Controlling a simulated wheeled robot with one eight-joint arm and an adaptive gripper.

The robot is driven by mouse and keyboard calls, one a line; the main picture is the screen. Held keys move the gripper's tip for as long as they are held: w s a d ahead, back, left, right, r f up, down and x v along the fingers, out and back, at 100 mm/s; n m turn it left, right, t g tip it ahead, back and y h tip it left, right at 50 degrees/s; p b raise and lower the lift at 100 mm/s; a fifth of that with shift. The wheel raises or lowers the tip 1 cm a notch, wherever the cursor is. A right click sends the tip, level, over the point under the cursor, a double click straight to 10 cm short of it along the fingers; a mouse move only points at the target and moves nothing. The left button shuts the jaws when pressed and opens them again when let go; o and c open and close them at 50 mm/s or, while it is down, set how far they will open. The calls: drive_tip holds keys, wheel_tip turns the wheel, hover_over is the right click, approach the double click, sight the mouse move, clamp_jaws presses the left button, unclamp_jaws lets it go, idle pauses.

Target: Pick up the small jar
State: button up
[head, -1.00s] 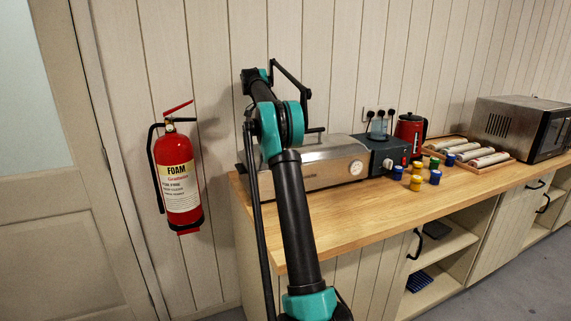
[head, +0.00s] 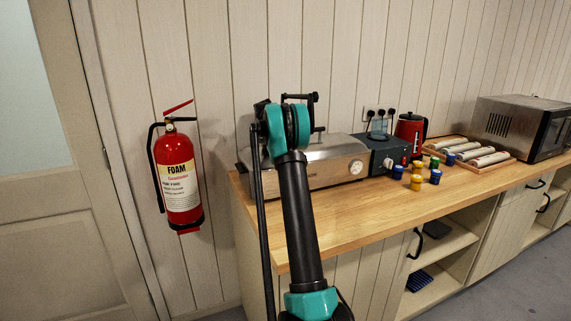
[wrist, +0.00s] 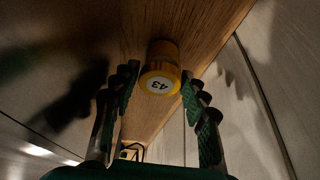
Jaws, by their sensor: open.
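A small yellow jar (wrist: 159,70) with a round white label reading 43 shows in the wrist view, on a wooden surface. My gripper (wrist: 161,77) is open, with one finger on each side of the jar in the picture; I cannot tell how much distance is left between them. No finger visibly touches it. In the head view my gripper is hidden behind my arm. There, a group of small jars stands on the counter: yellow (head: 416,183), blue (head: 397,172), another blue (head: 435,177) and a green one (head: 434,162). I cannot tell whether the jar labelled 43 is among them.
A metal appliance (head: 330,160) with a dial stands on the wooden counter (head: 375,212). Right of it are a dark box-shaped appliance (head: 378,145), a red kettle (head: 410,130), a wooden tray (head: 484,170) with rolls and a microwave (head: 515,125). The counter's front strip is clear.

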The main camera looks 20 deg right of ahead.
drive_tip(key=shift+d+f, duration=0.1)
drive_tip(key=shift+f, duration=0.2)
drive_tip(key=shift+c, duration=0.5)
drive_tip(key=c, duration=0.7)
drive_tip(key=shift+c, duration=0.2)
drive_tip(key=shift+r, duration=0.15)
